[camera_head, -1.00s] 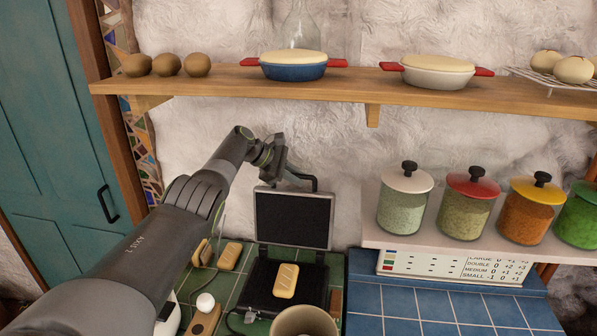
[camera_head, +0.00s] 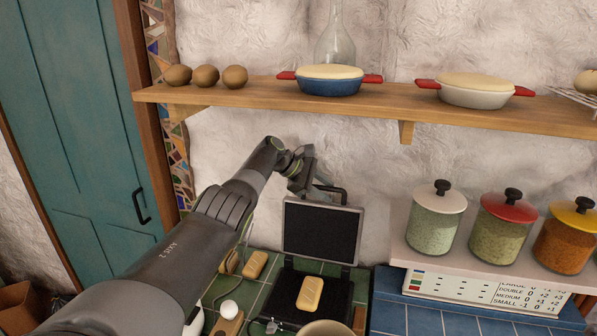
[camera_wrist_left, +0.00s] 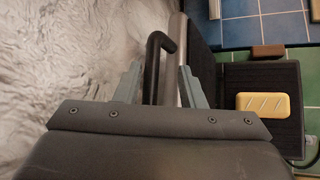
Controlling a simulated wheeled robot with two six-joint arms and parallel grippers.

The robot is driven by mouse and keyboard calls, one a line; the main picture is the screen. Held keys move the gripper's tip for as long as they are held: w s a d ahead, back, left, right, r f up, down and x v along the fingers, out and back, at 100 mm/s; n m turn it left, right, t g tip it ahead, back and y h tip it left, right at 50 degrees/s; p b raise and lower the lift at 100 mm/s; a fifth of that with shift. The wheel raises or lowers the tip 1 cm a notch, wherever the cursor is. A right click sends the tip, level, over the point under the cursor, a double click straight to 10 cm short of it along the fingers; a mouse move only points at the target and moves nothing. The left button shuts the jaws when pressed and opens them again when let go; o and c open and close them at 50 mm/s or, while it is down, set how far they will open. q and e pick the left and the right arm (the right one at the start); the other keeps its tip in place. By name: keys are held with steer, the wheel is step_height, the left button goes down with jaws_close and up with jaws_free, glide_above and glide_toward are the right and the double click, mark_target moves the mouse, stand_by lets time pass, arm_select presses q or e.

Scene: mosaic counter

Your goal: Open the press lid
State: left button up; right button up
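The press has a dark lid (camera_head: 319,232) with a grey rim, standing upright and open behind its dark base (camera_head: 283,295). A scored, bread-like yellow piece (camera_head: 309,293) lies on the base; it also shows in the left wrist view (camera_wrist_left: 263,105). The black lid handle (camera_head: 339,192) is at the lid's top edge. My left gripper (camera_head: 322,188) is at that handle. In the left wrist view its fingers (camera_wrist_left: 160,82) are apart, with the black handle (camera_wrist_left: 153,65) between them and gaps showing. My right gripper is out of view.
A wooden shelf (camera_head: 400,110) with a blue dish (camera_head: 330,86) and a white dish (camera_head: 475,95) runs above the press. Lidded jars (camera_head: 435,225) stand to the right. A cylindrical cup (camera_head: 326,328) is in front of the base.

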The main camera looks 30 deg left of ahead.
arm_select(q)
steer(key=shift+s+a+r, duration=0.2)
steer(key=shift+a+r, duration=0.1)
steer(key=b+v, duration=0.4)
steer(key=v, duration=1.1)
steer(key=shift+s+a+r+b, duration=0.2)
steer(key=shift+b, duration=0.15)
steer(key=shift+a, duration=0.1)
